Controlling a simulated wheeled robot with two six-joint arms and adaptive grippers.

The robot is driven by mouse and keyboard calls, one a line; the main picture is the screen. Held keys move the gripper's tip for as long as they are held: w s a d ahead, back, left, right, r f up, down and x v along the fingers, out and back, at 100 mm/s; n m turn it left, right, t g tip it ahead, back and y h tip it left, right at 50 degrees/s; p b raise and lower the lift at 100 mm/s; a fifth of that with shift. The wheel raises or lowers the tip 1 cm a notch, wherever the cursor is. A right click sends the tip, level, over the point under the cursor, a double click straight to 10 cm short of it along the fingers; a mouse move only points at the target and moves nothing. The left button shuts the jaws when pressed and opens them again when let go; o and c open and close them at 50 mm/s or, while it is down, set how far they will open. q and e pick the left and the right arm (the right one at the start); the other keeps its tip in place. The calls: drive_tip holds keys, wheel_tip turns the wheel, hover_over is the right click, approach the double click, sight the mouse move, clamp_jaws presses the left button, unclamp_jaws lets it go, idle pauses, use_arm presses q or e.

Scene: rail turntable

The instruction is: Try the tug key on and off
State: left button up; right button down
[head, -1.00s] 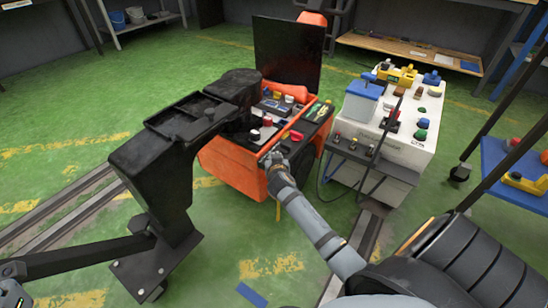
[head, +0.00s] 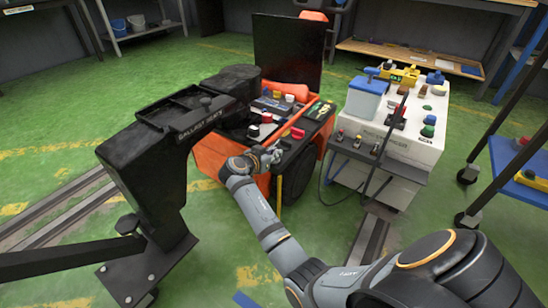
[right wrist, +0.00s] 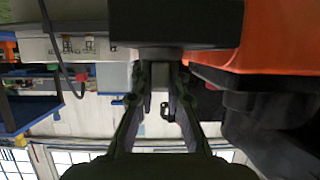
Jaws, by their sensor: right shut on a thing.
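The orange tug (head: 222,165) stands at the centre of the head view, with a dark top panel carrying several coloured knobs and a red handle (head: 297,132). My right gripper (head: 266,157) is at the near edge of this panel. In the right wrist view its fingers (right wrist: 161,100) are drawn in around a small grey and dark piece, which I take to be the tug key (right wrist: 160,104). The key is too small to make out in the head view, and I cannot tell whether it sits in its switch. My left gripper is not in view.
A black post with an arm (head: 150,165) stands close left of the tug. A white cabinet (head: 425,150) with coloured knobs and a hanging cable is to the right. A blue-topped cart (head: 515,170) is at the far right. Floor rails (head: 372,238) run beneath.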

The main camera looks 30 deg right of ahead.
drive_tip(key=shift+g, duration=0.3)
drive_tip(key=c, duration=1.4)
unclamp_jaws()
drive_tip(key=shift+o, duration=0.2)
wheel_tip(320, 180, up, 10)
drive_tip(key=shift+f, duration=0.1)
